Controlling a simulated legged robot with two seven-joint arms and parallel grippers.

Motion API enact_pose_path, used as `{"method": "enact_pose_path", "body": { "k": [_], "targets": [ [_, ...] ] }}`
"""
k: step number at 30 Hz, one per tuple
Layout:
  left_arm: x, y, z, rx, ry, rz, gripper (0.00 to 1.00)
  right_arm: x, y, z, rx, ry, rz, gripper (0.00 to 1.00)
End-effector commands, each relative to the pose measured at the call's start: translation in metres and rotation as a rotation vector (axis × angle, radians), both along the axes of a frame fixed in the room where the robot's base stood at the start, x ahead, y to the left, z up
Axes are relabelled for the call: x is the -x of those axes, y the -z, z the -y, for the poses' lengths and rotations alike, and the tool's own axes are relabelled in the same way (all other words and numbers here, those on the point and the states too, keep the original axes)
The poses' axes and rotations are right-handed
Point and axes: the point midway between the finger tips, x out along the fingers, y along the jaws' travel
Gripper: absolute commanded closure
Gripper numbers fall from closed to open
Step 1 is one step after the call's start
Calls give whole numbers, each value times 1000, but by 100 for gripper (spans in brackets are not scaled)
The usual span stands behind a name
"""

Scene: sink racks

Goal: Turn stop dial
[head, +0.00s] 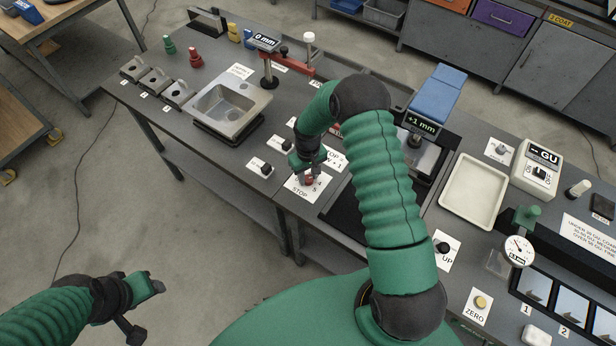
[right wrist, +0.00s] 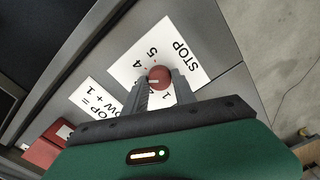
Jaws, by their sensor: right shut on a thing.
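The stop dial is a small red knob (head: 309,181) on a white card marked STOP with numbers around it, at the front edge of the bench. It also shows in the right wrist view (right wrist: 160,76). My right gripper (head: 308,175) reaches down over the card and is shut on the dial, one finger on each side (right wrist: 160,88). The white pointer mark on the knob is small, and part of the number scale is hidden by the fingers. My left gripper (head: 147,308) is at the lower left, open and empty, away from the bench over the floor.
A second card beside the dial reads STOP = and +1 (right wrist: 97,98). Black knobs (head: 286,145) sit left of the dial. A blue device displaying +1 mm (head: 421,124) and a cream tray (head: 473,192) stand to the right. A metal basin (head: 230,108) stands at left.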

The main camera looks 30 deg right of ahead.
Motion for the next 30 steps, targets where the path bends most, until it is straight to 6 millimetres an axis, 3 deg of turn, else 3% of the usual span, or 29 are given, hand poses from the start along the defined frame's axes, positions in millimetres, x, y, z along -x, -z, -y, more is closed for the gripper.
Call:
{"method": "enact_pose_path", "body": {
  "k": [1, 30],
  "targets": [
    [0, 2, 0, 0, 0, 0, 48, -6, -2, 2, 4, -40, 18, 100],
    [0, 11, 0, 0, 0, 0, 48, -6, -4, -2, 8, -897, 17, 100]
  ]
}}
